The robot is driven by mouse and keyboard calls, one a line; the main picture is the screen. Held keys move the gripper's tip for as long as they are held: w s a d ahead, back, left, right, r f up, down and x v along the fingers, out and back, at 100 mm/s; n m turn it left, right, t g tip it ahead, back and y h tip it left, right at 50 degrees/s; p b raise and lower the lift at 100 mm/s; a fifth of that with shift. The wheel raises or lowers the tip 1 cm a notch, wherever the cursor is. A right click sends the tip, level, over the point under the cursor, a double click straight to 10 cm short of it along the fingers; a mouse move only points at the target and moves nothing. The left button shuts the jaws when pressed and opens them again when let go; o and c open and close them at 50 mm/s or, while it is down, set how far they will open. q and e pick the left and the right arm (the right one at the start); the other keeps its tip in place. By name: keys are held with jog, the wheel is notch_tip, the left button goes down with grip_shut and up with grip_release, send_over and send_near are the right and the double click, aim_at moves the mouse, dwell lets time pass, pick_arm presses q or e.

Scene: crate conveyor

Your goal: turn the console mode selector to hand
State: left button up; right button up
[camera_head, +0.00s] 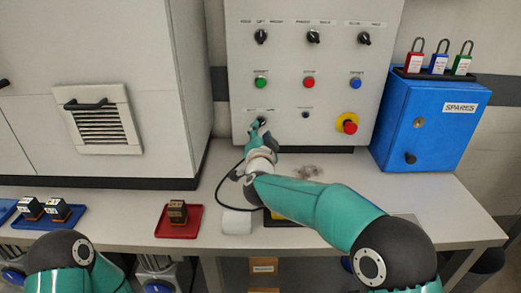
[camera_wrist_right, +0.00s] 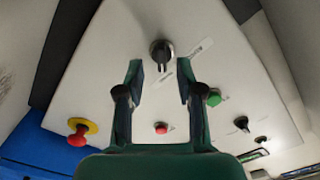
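The console (camera_head: 290,75) is an upright pale panel with black selectors, coloured buttons and a red emergency knob. My right gripper (camera_head: 257,128) is at its lower left, in front of a black selector knob (camera_head: 262,120) that it partly covers. In the right wrist view the gripper (camera_wrist_right: 160,75) is open and empty. A black knob (camera_wrist_right: 162,50) shows beyond the gap between its fingertips, apart from both fingers. The small labels beside it are too blurred to read, so I cannot tell its setting. My left gripper is out of view; only part of its arm shows.
The red emergency knob on yellow (camera_head: 349,124) is to the right on the panel. A blue SPARES box (camera_head: 428,125) with padlocks stands right of the console. A red tray (camera_head: 180,229), a white roll (camera_head: 237,222) and a black cable (camera_head: 217,196) are on the bench.

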jog(key=s, duration=0.9)
jog(key=shift+f, duration=0.15)
